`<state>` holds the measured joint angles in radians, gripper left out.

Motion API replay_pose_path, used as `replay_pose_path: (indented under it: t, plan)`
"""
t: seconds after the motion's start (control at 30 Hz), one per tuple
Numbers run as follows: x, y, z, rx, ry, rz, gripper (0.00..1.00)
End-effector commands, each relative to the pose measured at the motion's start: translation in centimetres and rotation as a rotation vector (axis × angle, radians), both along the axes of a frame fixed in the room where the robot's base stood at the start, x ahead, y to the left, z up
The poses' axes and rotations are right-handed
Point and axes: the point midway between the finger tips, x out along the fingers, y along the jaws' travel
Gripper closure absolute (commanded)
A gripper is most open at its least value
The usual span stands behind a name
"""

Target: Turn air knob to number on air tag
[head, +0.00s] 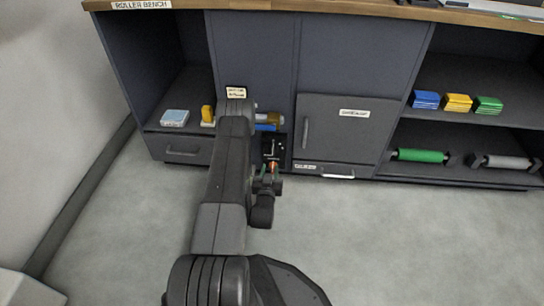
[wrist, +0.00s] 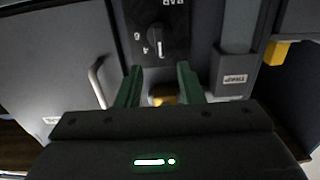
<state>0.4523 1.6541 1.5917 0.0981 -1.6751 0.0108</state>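A dark panel with a round black knob (wrist: 156,38) shows in the wrist view, just beyond my fingertips. The knob has a pale pointer line, and white number marks lie around it, partly cut off at the top edge. My gripper (wrist: 159,72) has its two green fingers apart, with nothing clearly held between them. In the head view my gripper (head: 269,170) is in front of the same narrow panel (head: 275,148), which my arm partly hides. A small grey tag (wrist: 234,82) is right of the panel in the wrist view. I cannot read it or tell which is the air tag.
A yellow-orange part (wrist: 163,98) shows low between the fingers, partly hidden. A cabinet door (head: 336,132) with a handle stands right of the panel. Open shelves hold a green roller (head: 420,155) and a grey roller (head: 505,162). The floor in front is clear.

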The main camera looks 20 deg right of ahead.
Motion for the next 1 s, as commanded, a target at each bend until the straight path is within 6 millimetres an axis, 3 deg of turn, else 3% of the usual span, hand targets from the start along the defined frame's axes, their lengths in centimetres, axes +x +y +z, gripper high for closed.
replay_pose_path:
  t: [0.2, 0.4, 0.87, 1.0]
  plan:
    - [4.1, -2.5, -0.2, -0.002, -0.003, -0.001, 0.65]
    - [6.6, -4.1, -0.2, -0.002, -0.001, -0.001, 0.65]
    - [7.7, -4.7, 0.0, 0.000, 0.001, 0.000, 0.65]
    - [7.6, -4.7, 0.0, 0.000, 0.001, 0.000, 0.93]
